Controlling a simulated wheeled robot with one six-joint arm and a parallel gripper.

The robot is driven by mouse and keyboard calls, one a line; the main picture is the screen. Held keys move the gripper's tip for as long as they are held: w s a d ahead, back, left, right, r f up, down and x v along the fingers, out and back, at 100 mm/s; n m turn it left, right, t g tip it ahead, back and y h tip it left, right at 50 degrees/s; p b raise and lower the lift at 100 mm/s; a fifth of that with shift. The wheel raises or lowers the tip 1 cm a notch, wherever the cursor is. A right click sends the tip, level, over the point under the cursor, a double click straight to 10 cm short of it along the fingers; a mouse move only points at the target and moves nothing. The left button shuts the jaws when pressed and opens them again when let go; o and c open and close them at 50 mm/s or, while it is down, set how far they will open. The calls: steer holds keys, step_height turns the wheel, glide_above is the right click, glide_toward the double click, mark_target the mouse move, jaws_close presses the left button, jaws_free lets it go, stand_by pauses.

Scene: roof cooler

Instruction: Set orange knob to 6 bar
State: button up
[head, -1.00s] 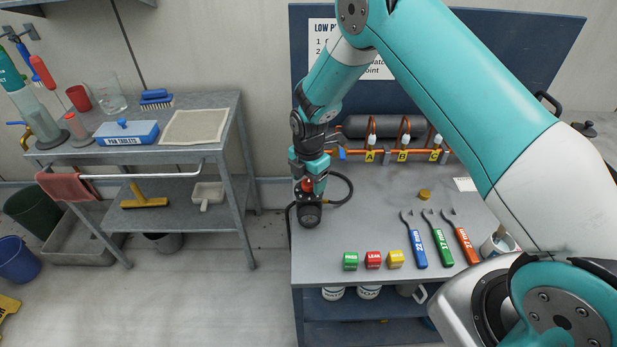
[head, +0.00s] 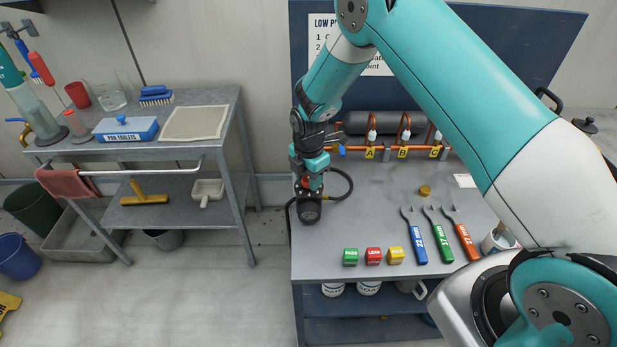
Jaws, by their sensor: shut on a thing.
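My gripper (head: 309,186) points down at the left side of the grey bench. Its jaws are shut on the orange knob (head: 315,182), of which only a small orange-red patch shows between the fingers. A dark round gauge (head: 310,210) sits just below the gripper, facing me. Its scale and needle are too small to read. A black hose (head: 345,186) loops from beside the gripper over the bench.
Green (head: 350,257), red (head: 373,256) and yellow (head: 396,256) blocks line the bench's front edge. Several wrenches lie to their right. A copper pipe manifold (head: 402,150) with tags A, B, C runs along the back.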

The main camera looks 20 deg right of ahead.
steer(key=m+b, duration=0.3)
steer(key=m, duration=0.3)
steer(key=shift+m, duration=0.3)
steer(key=m+b, duration=0.2)
steer(key=m, duration=0.8)
steer(key=shift+b, duration=0.35)
steer(key=m, duration=0.3)
steer(key=shift+m+b, duration=0.3)
steer(key=m+b, duration=0.1)
steer(key=m, duration=1.2)
steer(key=shift+w+r+m, duration=0.1)
steer(key=shift+m, duration=0.2)
steer(key=m, duration=0.3)
steer(key=shift+m+b, duration=0.3)
steer(key=shift+b, duration=0.05)
steer(key=m, duration=0.4)
steer(key=shift+m, duration=0.3)
steer(key=m, duration=1.1)
